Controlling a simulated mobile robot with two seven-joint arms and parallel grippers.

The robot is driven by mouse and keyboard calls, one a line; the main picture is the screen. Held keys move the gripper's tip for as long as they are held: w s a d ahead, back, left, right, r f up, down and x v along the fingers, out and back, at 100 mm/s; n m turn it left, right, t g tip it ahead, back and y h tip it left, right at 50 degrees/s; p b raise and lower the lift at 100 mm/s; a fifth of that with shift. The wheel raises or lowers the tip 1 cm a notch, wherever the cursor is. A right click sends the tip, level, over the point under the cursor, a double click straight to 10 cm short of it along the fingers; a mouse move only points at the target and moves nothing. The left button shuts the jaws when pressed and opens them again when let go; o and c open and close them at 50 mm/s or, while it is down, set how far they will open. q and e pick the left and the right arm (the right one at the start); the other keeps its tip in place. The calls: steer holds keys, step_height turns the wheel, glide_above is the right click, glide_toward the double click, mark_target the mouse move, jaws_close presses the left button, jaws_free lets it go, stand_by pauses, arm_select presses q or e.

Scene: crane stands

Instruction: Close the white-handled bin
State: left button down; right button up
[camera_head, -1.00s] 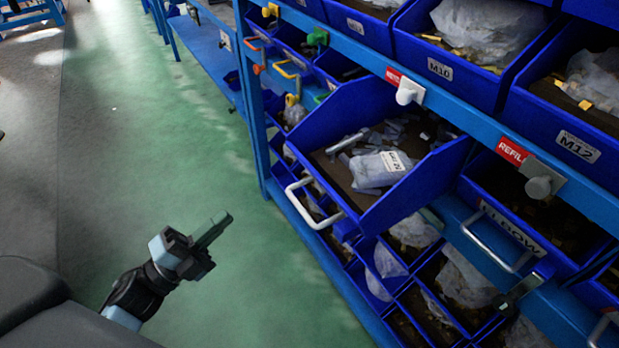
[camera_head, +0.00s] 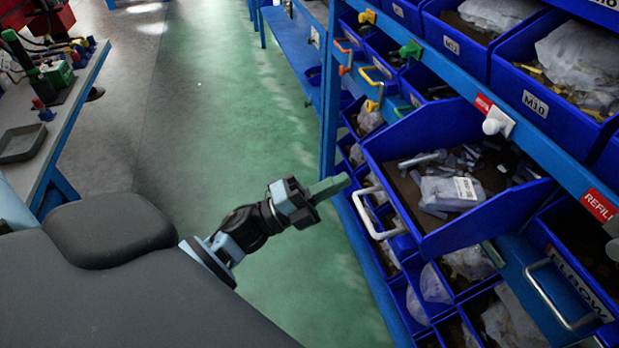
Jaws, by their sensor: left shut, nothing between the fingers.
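The white-handled blue bin (camera_head: 470,226) sticks out of the rack, pulled open and tilted, with small grey parts and a labelled plastic bag inside. Its white handle (camera_head: 372,216) is on its front left side. My left gripper (camera_head: 338,186) is shut and empty, to the left of the handle and apart from it, pointing towards the bin.
The blue rack (camera_head: 560,150) holds several other bins, including one with a grey handle (camera_head: 553,300) at lower right. A white knob (camera_head: 497,122) is above the open bin. Green floor (camera_head: 215,130) is clear on the left. A workbench (camera_head: 75,90) stands at far left.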

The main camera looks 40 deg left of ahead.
mark_target(371, 167)
arm_select(q)
steer(key=x, duration=0.4)
steer(key=shift+p, duration=0.4)
steer(key=shift+w, duration=0.1)
arm_select(e)
steer(key=shift+a+r, duration=0.1)
steer(key=shift+r, duration=0.4)
arm_select(q)
steer(key=shift+d, duration=0.1)
arm_select(e)
steer(key=shift+w, duration=0.1)
